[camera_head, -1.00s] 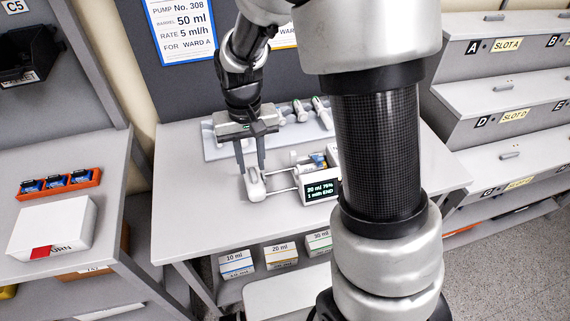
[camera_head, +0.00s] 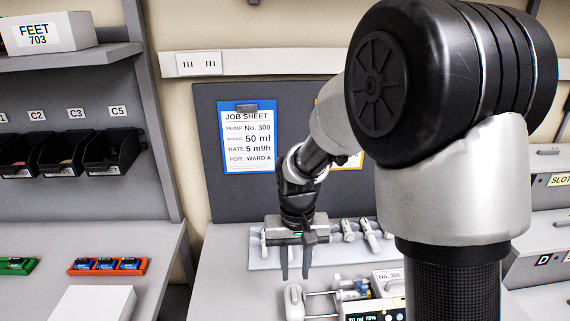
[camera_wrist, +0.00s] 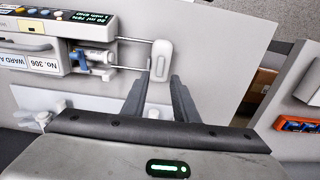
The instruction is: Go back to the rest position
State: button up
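My gripper (camera_head: 295,275) is above the table with its two black fingers apart and nothing between them. The infusion pump (camera_head: 375,303) sits just below and to the right, labelled No. 306 in the wrist view (camera_wrist: 45,63). Its white pusher end (camera_head: 293,300) sticks out to the left on two rods. In the wrist view the pusher end (camera_wrist: 161,60) lies just beyond my fingertips; I cannot tell if they touch it. The pump's lit screen reads 20 ml 75%. The pump's lower part is cut off in the head view.
A grey tray (camera_head: 262,262) with several syringes lies behind my gripper. A job sheet (camera_head: 248,140) hangs on the dark back panel (camera_head: 207,115). Shelves with black bins (camera_head: 110,150) stand left; slotted shelving (camera_head: 545,210) stands right. An orange holder (camera_head: 108,268) and a white box lie left.

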jog(key=s+d+r+t+p, duration=0.1)
jog(key=s+d+r, duration=0.3)
jog(key=s+r, duration=0.4)
jog(key=s+d+r+t+p, duration=0.1)
jog(key=s+d+r+t, duration=0.3)
jog(key=s+r, duration=0.4)
notch_tip(320, 180, up, 5)
jog(key=shift+s+t, duration=0.2)
jog(key=shift+t, duration=0.1)
